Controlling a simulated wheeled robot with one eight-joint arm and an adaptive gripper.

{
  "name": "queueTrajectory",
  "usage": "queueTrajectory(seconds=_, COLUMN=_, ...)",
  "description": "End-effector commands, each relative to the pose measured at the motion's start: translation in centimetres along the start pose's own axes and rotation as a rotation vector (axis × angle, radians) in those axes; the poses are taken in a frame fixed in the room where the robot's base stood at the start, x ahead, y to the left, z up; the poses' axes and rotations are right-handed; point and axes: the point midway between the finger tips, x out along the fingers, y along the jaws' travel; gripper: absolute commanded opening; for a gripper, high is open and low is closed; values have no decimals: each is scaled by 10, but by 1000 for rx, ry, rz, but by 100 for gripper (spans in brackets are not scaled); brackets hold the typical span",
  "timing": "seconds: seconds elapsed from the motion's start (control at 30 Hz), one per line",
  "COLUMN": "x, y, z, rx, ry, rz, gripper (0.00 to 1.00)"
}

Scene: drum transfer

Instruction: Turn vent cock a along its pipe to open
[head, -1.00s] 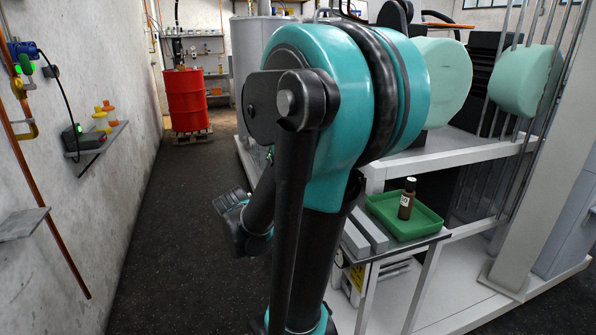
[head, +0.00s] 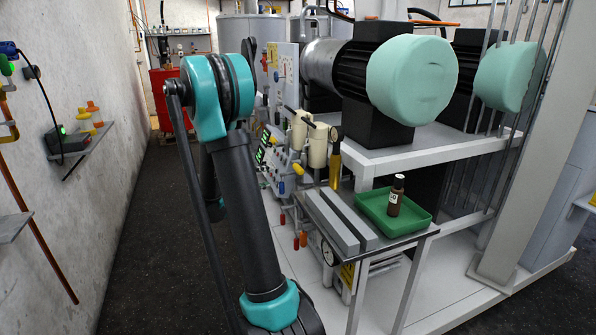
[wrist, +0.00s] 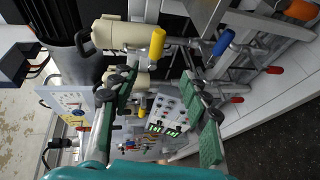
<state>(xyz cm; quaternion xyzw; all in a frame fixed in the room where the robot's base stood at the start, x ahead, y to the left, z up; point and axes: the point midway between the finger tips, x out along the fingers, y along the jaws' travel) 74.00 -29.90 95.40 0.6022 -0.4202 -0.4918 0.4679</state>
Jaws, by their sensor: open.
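Pipework with coloured cock handles stands at the front of the machine. In the wrist view I see a yellow handle (wrist: 157,43), a blue handle (wrist: 223,43) and a red handle (wrist: 274,70). In the head view the yellow handle (head: 298,169) and red handle (head: 303,240) are small. I cannot tell which one is vent cock a, or how its lever lies against its pipe. My gripper (wrist: 158,85) is open, its green-padded fingers apart with nothing held between them. It faces the pipework and a panel with green displays (wrist: 165,128). In the head view my arm hides it.
A bench with grey bars (head: 335,222) and a green tray (head: 410,222) holding a brown bottle (head: 396,195) stands right of my arm. Cream canisters (head: 318,147) sit by the pipework. A wall shelf (head: 83,150) is at left. The dark aisle floor (head: 135,230) is clear.

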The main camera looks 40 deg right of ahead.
Motion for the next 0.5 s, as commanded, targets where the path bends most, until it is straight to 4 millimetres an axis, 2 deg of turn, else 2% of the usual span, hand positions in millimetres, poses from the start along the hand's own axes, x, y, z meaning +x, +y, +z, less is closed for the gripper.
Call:
queueTrajectory(seconds=0.17, x=10, y=3, z=-3, rx=-4, ry=-4, rz=23, gripper=46)
queueTrajectory(seconds=0.27, x=23, y=3, z=-2, rx=-3, ry=-6, rz=22, gripper=46)
queueTrajectory(seconds=0.5, x=69, y=4, z=-2, rx=-3, ry=-6, rz=21, gripper=46)
